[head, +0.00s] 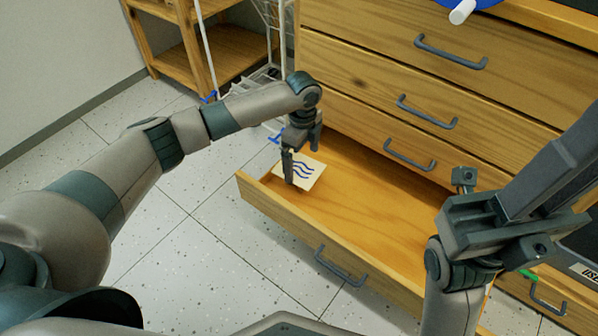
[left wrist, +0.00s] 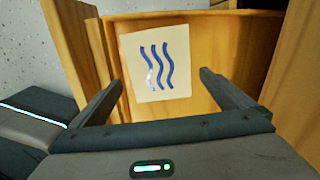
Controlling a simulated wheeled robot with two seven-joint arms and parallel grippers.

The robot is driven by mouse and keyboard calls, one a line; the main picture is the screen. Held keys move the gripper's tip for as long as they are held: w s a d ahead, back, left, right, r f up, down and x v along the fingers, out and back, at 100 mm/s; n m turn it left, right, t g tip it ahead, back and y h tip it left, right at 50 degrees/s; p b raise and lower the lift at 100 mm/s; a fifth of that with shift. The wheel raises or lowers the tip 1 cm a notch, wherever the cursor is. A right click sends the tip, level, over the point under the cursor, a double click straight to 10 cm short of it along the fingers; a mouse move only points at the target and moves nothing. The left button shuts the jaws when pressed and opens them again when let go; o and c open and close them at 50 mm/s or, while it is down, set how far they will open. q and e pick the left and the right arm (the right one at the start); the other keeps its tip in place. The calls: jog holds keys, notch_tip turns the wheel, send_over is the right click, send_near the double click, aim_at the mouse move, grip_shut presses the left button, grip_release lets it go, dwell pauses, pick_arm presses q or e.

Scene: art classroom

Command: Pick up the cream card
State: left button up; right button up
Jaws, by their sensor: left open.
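The cream card (head: 312,172) with blue wavy lines lies in the left end of the open wooden drawer (head: 258,205). The left wrist view shows the card (left wrist: 182,84) whole, with three blue waves. My left gripper (head: 293,180) points down into the drawer over the card's left part. Its fingers (left wrist: 160,90) are open and spread to either side of the card in the left wrist view. Nothing is held between them. I cannot tell how close the fingertips are to the card. My right gripper (head: 500,215) is at the right, its jaw opening unclear.
The wooden cabinet (head: 365,75) has several closed drawers with grey handles above the open one. A wooden shelf (head: 225,48) and a white wire rack (head: 262,75) stand at the back left. The rest of the open drawer's visible floor looks clear.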

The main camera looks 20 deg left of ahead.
aim_at(299, 169)
pick_arm(q)
notch_tip(299, 169, down, 2)
jog(key=shift+f+b, duration=0.1)
jog(key=shift+b, duration=0.25)
jog(key=shift+c, duration=0.6)
jog(key=c, duration=0.8)
